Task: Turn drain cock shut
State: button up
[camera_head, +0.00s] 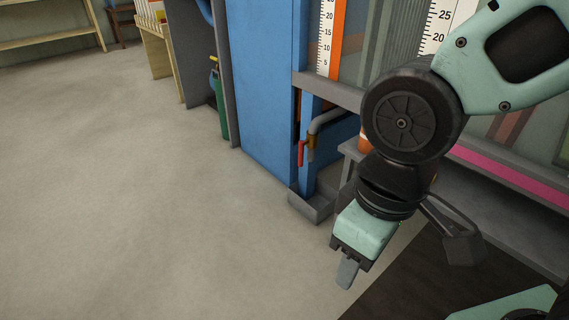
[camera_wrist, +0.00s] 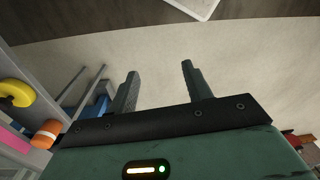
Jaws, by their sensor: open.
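The drain cock has a red lever handle (camera_head: 301,154) and a brass-coloured body (camera_head: 311,140). It sits on a bent grey pipe (camera_head: 327,118) at the foot of the blue flume frame. The lever hangs roughly upright beside the downward outlet. My gripper (camera_head: 347,274) is in front of the cock, lower and to the right in the head view, clear of it and pointing down. In the wrist view my gripper (camera_wrist: 157,68) shows two spread fingers with nothing between them. I cannot make out the cock in the wrist view.
A grey trough (camera_head: 311,205) sits on the floor under the cock. A grey bench (camera_head: 490,208) with a pink strip runs to the right. An orange and white object (camera_wrist: 47,134) and a yellow one (camera_wrist: 15,93) show in the wrist view. Open floor (camera_head: 130,190) lies left.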

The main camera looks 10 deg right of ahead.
aim_at(301, 143)
jog(key=i+j+u, duration=0.1)
jog(key=i+u, duration=0.25)
jog(key=i, duration=0.65)
